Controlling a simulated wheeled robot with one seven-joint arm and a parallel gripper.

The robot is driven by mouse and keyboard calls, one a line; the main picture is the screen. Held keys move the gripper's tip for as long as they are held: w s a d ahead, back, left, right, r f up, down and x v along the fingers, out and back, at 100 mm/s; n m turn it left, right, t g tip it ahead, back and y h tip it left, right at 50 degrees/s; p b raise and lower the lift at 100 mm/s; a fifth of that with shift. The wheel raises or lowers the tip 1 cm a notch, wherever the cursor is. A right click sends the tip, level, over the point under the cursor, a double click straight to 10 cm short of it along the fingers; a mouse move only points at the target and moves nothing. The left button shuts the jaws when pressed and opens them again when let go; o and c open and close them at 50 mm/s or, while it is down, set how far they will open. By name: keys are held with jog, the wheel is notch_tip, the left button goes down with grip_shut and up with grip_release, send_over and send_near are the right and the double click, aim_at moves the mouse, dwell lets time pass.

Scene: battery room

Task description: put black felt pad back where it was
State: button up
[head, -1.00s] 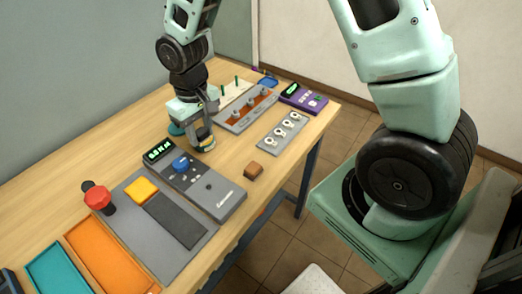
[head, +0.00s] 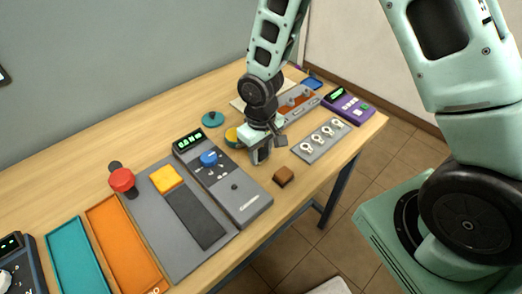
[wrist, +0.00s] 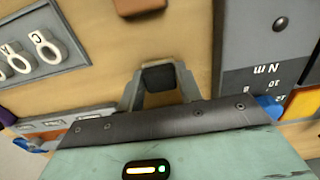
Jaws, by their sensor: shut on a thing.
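My gripper (head: 262,155) is shut on a small black pad (wrist: 160,77), which shows between its fingers in the wrist view. I take it as the black felt pad; in the head view my fingers mostly hide it. The gripper is over the table (head: 110,140), right of a yellow round piece (head: 232,137) and beyond a brown block (head: 283,176). The block also shows at the top of the wrist view (wrist: 138,7). The gap between pad and table is unclear.
A grey meter (head: 250,207) with a blue knob stands close on the left, and a grey panel with white rings (head: 322,140) on the right. Behind are a teal disc (head: 212,118) and a purple device (head: 342,107). Left are a grey board (head: 150,215) and orange tray (head: 120,245).

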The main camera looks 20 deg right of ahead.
aim_at(260, 152)
jog(key=shift+f, duration=0.2)
jog(key=o, duration=1)
jog(key=shift+c, duration=0.2)
notch_tip(260, 152, up, 12)
jog(key=s+a+r+n, duration=0.2)
jog(key=s+a+r, duration=0.1)
jog(key=s, duration=0.7)
jog(key=s+a+r+n, duration=0.2)
jog(key=s+a+r, duration=0.1)
jog(key=s, duration=0.7)
jog(key=shift+a+r+y, duration=0.15)
jog(key=shift+r+y, duration=0.15)
jog(key=shift+r, duration=0.5)
